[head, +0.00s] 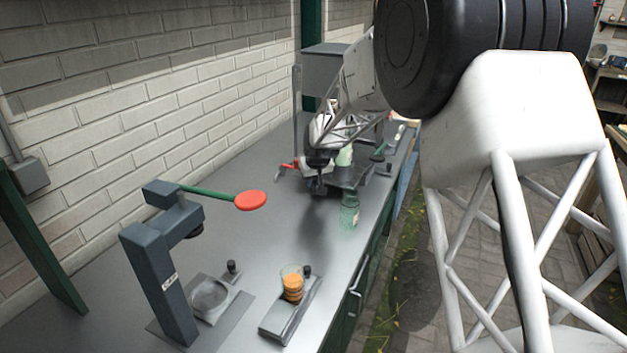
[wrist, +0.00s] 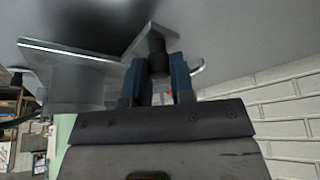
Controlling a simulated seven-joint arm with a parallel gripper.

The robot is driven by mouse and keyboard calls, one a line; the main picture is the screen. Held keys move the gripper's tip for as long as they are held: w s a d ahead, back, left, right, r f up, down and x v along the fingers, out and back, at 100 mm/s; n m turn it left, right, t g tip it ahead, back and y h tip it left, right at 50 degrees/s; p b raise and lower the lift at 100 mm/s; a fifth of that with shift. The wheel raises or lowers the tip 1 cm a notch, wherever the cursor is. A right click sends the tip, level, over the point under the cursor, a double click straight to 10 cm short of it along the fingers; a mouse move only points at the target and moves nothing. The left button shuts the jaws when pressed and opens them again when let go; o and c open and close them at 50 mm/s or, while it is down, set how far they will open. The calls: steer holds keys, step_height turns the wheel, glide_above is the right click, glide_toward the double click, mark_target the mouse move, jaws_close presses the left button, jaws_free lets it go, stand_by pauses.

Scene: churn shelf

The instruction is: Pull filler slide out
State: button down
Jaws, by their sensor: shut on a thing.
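In the wrist view my gripper (wrist: 157,72) has its two blue fingers closed on a black knob (wrist: 157,48). The knob stands on a grey metal plate (wrist: 152,32), which looks like the filler slide. In the head view my gripper (head: 317,186) is at the filler (head: 326,68), a grey box on a post at the far part of the bench. The fingertips and held knob are small and dark there. A flat dark slide part (head: 350,178) shows just right of the gripper. My arm hides much of the filler.
A green glass jar (head: 350,212) stands on the bench in front of the filler. A brick wall (head: 150,100) runs along the left.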

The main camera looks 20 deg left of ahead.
steer(key=c, duration=1)
jaws_free()
steer(key=shift+r, duration=0.1)
steer(key=shift+v, duration=3.85)
